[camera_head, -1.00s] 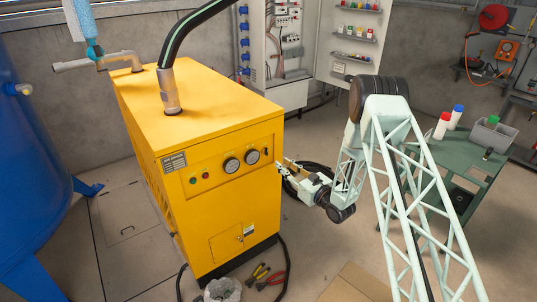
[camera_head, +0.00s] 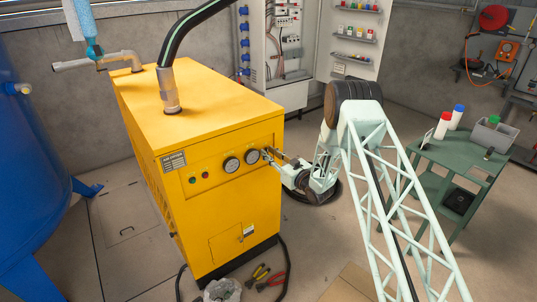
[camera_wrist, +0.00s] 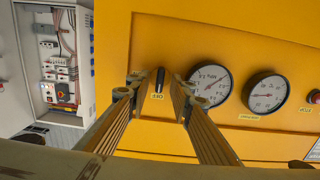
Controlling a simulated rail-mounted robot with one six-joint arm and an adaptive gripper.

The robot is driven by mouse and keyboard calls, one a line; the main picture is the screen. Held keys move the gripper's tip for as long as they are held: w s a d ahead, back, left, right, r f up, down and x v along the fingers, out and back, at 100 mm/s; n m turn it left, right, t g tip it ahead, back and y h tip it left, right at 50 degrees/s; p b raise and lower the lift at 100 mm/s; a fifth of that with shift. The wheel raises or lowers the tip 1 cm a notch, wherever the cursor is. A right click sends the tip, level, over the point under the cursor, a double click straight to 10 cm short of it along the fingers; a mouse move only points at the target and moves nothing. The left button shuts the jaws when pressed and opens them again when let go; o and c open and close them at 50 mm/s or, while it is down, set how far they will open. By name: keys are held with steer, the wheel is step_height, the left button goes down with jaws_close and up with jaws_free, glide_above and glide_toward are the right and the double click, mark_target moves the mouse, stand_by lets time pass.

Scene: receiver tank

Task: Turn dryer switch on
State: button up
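The yellow dryer (camera_head: 222,215) stands left of centre in the head view, with gauges and small lamps on its front panel. Its small black switch (camera_wrist: 160,79) shows upright in the wrist view, with a small label below it. My gripper (camera_wrist: 157,91) is open, with one finger on each side of the switch. Gaps show between the switch and both fingers; I cannot tell how far the tips are from the panel. In the head view my gripper (camera_head: 268,156) is at the panel's right end and covers the switch.
Two round gauges (camera_wrist: 209,86) (camera_wrist: 266,93) sit close to the right of my fingers. An open electrical cabinet (camera_head: 276,40) stands behind the dryer. A green cart (camera_head: 462,155) is at the right. Pliers (camera_head: 270,281) and a bag lie on the floor in front.

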steer(key=shift+w+a, duration=0.2)
steer(key=shift+c, duration=0.7)
jaws_close()
steer(key=shift+m, duration=0.4)
steer(key=shift+w+d+f+m+b, duration=0.1)
steer(key=shift+m+b, duration=0.45)
steer(key=shift+m, duration=3.7)
steer(key=shift+w+d+f+m+b, duration=0.1)
steer(key=shift+m+b, duration=0.45)
steer(key=shift+m, duration=3.7)
